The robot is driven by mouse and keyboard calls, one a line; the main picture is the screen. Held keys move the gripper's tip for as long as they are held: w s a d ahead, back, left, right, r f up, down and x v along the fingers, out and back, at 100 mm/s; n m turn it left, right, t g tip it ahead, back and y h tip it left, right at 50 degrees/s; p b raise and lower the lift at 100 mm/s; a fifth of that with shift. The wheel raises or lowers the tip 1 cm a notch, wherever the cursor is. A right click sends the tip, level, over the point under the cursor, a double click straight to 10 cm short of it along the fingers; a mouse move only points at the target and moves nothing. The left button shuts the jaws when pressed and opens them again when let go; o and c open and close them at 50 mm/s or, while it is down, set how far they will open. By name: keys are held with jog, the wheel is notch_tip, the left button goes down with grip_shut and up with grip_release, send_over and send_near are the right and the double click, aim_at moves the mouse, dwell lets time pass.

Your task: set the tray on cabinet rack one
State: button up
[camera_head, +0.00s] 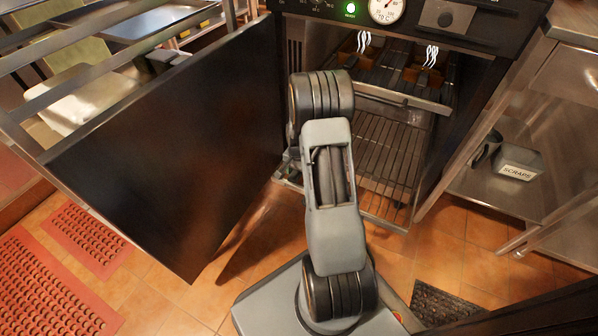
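The cabinet (480,45) stands open at the upper middle, its dark door (170,150) swung out to the left. Inside are wire racks (380,150), with a pale metal bar (405,98) across the front of the upper level. Dark shapes with brown patches and white steam marks lie behind that bar. I cannot tell whether they belong to the tray, or which rack is rack one. My arm reaches from the bottom middle up to the cabinet opening.
A flat metal tray-like surface (150,22) lies at the upper left behind metal rails. A steel table with a shelf holding a "SCRAPS" bin (518,162) stands on the right. Red mats (45,290) lie at the lower left. Tiled floor is open below the door.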

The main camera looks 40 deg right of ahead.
notch_tip(320, 180, up, 12)
jog(key=p, duration=0.5)
jog(key=shift+f, duration=0.15)
jog(key=s+a+r+n+t, duration=0.1)
jog(key=s+a+r+n, duration=0.5)
jog(key=s+a+r, duration=0.1)
jog(key=s+a+r+n+t, duration=0.1)
jog(key=s+a+r+n, duration=0.5)
jog(key=a+r, duration=0.3)
jog(key=s+a, duration=0.1)
jog(key=a, duration=0.2)
jog(key=shift+s+r+t+p, duration=0.3)
jog(key=shift+s+r, duration=0.05)
jog(key=shift+r, duration=0.05)
jog(key=shift+a, duration=0.1)
